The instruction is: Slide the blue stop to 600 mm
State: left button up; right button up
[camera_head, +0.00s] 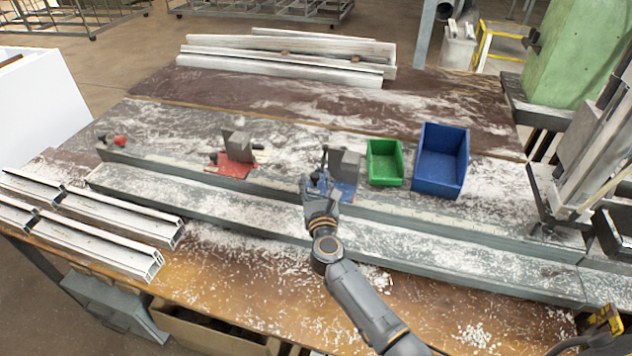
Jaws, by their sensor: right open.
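The blue stop (346,189) sits on the long rail (402,213), with a grey block (344,163) on it. My right gripper (318,184) is at the left part of the blue stop, and its arm comes in from the bottom. The gripper is open; whether it touches the stop is too small to tell. It hides part of the stop's left side. A red stop (236,168) with a grey block stands farther left on the rail. Scale marks on the rail are not readable. My left gripper is not in view.
A green bin (385,163) and a blue bin (440,160) stand behind the rail, right of the blue stop. White profiles (95,225) lie at the left front, more (285,58) at the back. Shavings cover the bench. The rail between the two stops looks clear.

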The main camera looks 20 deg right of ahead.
aim_at(393, 209)
jog(key=shift+c, duration=1.3)
grip_shut()
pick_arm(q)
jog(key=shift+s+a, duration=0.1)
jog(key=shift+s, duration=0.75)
pick_arm(e)
jog(key=shift+s+d, duration=0.35)
jog(key=shift+d, duration=0.15)
pick_arm(q)
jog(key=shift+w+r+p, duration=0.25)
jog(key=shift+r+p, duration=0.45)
jog(key=shift+p, duration=0.05)
pick_arm(e)
jog(key=s+d, duration=0.3)
jog(key=d, duration=0.2)
jog(key=s+d, duration=0.4)
jog(key=d, duration=0.1)
jog(key=s+d, duration=0.3)
jog(key=d, duration=0.2)
jog(key=shift+s+d, duration=0.3)
jog(key=shift+s, duration=0.05)
